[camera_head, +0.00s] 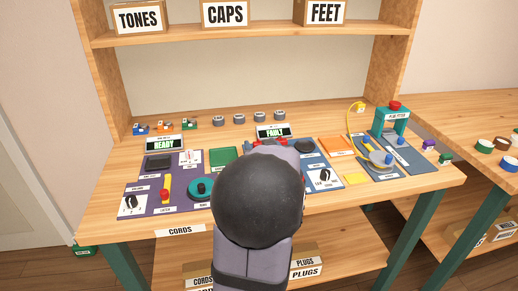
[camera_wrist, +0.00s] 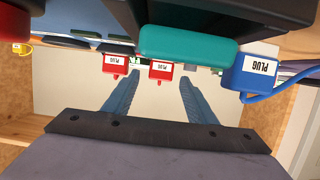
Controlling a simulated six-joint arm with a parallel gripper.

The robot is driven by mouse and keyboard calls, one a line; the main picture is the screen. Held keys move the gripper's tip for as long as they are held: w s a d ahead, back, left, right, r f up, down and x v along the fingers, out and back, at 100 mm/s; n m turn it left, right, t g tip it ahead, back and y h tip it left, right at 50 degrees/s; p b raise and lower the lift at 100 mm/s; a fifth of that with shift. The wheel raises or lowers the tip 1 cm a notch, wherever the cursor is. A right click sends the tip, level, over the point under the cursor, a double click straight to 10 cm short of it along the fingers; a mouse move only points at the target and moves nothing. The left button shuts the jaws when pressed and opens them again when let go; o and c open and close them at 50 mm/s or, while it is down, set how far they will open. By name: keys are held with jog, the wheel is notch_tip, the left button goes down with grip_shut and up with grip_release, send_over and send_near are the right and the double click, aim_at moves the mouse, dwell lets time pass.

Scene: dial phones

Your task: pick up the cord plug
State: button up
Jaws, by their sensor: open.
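In the wrist view, a blue plug (camera_wrist: 250,72) marked PLUG has a blue cord running off to the right. Two red plugs, one on the left (camera_wrist: 114,64) and one nearer the middle (camera_wrist: 160,70), carry the same label. I cannot tell which is the cord plug meant. My gripper (camera_wrist: 160,75) is open, its blue fingers apart with the middle red plug showing between their tips. Nothing is seen held.
A teal block (camera_wrist: 187,45) lies beside the blue plug in the wrist view. In the head view, the workbench (camera_head: 100,215) bears several phone parts, a READY sign (camera_head: 164,144), a FAULTY sign (camera_head: 274,132) and a teal press (camera_head: 391,118). A shelf (camera_head: 250,38) stands behind.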

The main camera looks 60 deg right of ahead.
jog(key=c, duration=1.2)
jog(key=shift+o, duration=0.2)
notch_tip(320, 180, up, 10)
jog(key=p, duration=0.5)
